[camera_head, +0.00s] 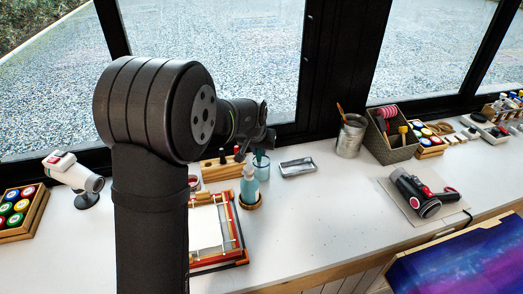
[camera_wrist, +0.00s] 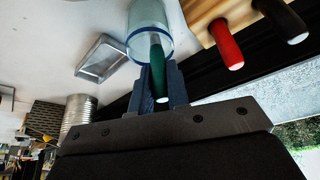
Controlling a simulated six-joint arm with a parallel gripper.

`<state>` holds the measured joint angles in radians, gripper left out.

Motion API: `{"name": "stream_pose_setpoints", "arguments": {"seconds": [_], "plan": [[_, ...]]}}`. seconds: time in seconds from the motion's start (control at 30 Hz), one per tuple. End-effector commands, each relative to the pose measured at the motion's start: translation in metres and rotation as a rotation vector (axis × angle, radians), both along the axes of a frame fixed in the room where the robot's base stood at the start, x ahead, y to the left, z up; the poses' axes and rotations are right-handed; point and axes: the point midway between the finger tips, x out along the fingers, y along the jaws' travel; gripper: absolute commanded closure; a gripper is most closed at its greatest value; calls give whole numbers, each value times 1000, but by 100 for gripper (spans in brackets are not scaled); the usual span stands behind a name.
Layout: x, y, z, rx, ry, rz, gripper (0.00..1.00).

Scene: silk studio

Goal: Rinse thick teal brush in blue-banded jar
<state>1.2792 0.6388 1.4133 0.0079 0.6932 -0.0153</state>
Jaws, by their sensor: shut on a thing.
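The thick teal brush (camera_wrist: 158,70) is between the fingers of my gripper (camera_wrist: 165,88), which are shut on its handle in the wrist view. Its handle end points toward the camera. Its other end reaches into the mouth of the clear blue-banded jar (camera_wrist: 149,16); the bristle tip is hard to make out. In the head view the jar (camera_head: 262,172) stands on the white table below my gripper (camera_head: 266,138), and a teal handle (camera_head: 258,156) shows at its mouth. My wrist partly covers the fingers there.
A wooden brush stand (camera_head: 213,171) with dark and red handles is left of the jar. A bottle on a wooden coaster (camera_head: 251,203) stands in front. A metal tray (camera_head: 298,167) lies to the right. A framed white panel (camera_head: 208,228) lies front left. The table's middle right is clear.

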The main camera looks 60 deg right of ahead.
Motion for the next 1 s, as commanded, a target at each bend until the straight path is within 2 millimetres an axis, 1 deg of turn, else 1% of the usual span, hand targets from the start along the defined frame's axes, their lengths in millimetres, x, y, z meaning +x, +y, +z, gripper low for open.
{"name": "stream_pose_setpoints", "arguments": {"seconds": [0.1,0.27,0.37,0.5,0.57,0.67,0.8,0.97,1.0], "plan": [[-5,5,-10,4,0,-3,99],[-14,0,-3,1,0,-2,99],[-15,-6,1,2,0,-2,99],[-10,-10,-8,4,1,-1,99],[-7,-12,-9,1,0,0,99],[-1,-10,-4,2,0,-1,99],[1,0,2,2,1,0,99],[-5,5,-10,4,0,-3,99],[-8,4,-8,2,0,-4,99]]}}
